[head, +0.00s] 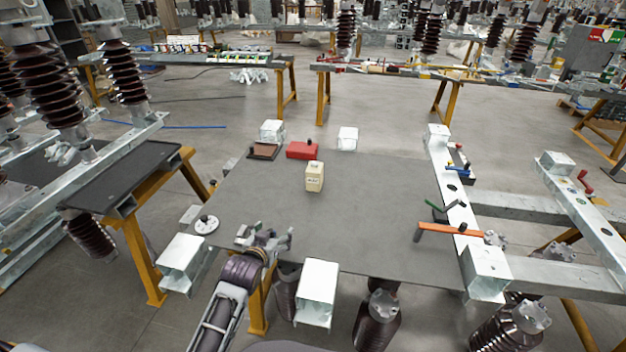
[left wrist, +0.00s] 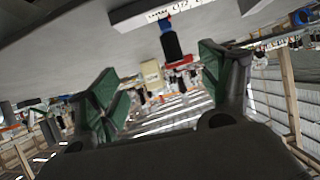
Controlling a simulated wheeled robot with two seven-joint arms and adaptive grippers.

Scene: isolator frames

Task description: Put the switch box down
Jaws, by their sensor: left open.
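A cream box (head: 314,177) with a dark top knob and a small label stands upright on the grey tabletop (head: 375,215); it looks like the switch box. It also shows in the left wrist view (left wrist: 151,74), beyond the fingers. My left gripper (head: 266,238) is over the front left of the tabletop, apart from the box and nearer the camera. In the left wrist view its green-padded fingers (left wrist: 162,88) are spread wide with nothing between them. My right gripper is in neither view.
A red box (head: 301,151) and a brown-topped tray (head: 263,151) sit behind the cream box. A round white disc (head: 206,225) lies at the left edge. An orange-handled tool (head: 448,229) lies at the right by the metal beam. The tabletop's middle right is clear.

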